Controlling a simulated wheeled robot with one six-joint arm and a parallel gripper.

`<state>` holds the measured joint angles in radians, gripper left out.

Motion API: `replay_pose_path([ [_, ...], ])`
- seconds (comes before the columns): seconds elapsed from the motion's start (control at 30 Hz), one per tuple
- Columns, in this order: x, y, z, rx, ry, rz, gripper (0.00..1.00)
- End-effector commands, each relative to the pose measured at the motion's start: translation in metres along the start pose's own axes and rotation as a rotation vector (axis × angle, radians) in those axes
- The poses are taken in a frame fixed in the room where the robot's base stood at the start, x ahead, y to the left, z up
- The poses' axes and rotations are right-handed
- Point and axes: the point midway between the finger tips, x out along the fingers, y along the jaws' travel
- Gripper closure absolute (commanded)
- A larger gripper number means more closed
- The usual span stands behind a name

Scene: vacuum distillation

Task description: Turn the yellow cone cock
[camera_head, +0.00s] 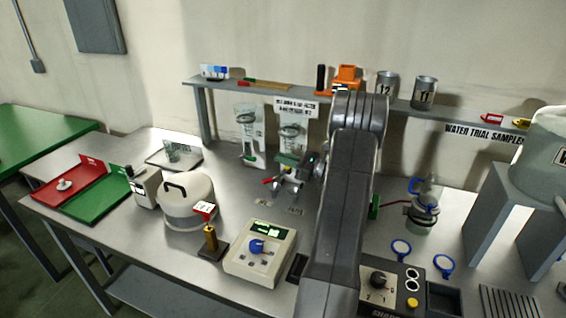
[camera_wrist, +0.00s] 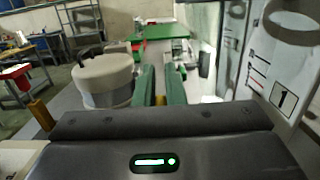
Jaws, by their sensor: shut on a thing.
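The yellow cone cock (camera_wrist: 160,100) shows as a small yellow patch between the two green fingers of my gripper (camera_wrist: 161,88) in the wrist view. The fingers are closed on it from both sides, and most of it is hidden. In the head view my gripper (camera_head: 287,183) is low in front of the glass vessel (camera_head: 290,138) on the green stand. The cock itself cannot be made out there. A printed label plate with a "1" (camera_wrist: 284,98) stands close at the right in the wrist view.
A white round pot (camera_head: 188,202) with a black handle, a brass post (camera_head: 210,238) and a control box with a blue knob (camera_head: 258,250) stand left and in front. Another glass vessel (camera_head: 247,130) is behind left. A grey shelf (camera_head: 225,90) runs along the back. Clamped glassware (camera_head: 423,208) stands right.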

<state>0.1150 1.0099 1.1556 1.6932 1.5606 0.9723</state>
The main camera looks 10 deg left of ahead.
Motion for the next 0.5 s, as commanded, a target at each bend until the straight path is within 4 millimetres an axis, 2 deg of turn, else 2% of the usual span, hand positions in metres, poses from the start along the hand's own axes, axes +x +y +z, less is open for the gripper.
replay_pose_path([
  [0.03, -0.003, -0.001, -0.005, -0.001, -0.030, -0.002, 1.00],
  [0.5, -0.020, -0.001, -0.006, -0.002, -0.337, -0.001, 1.00],
])
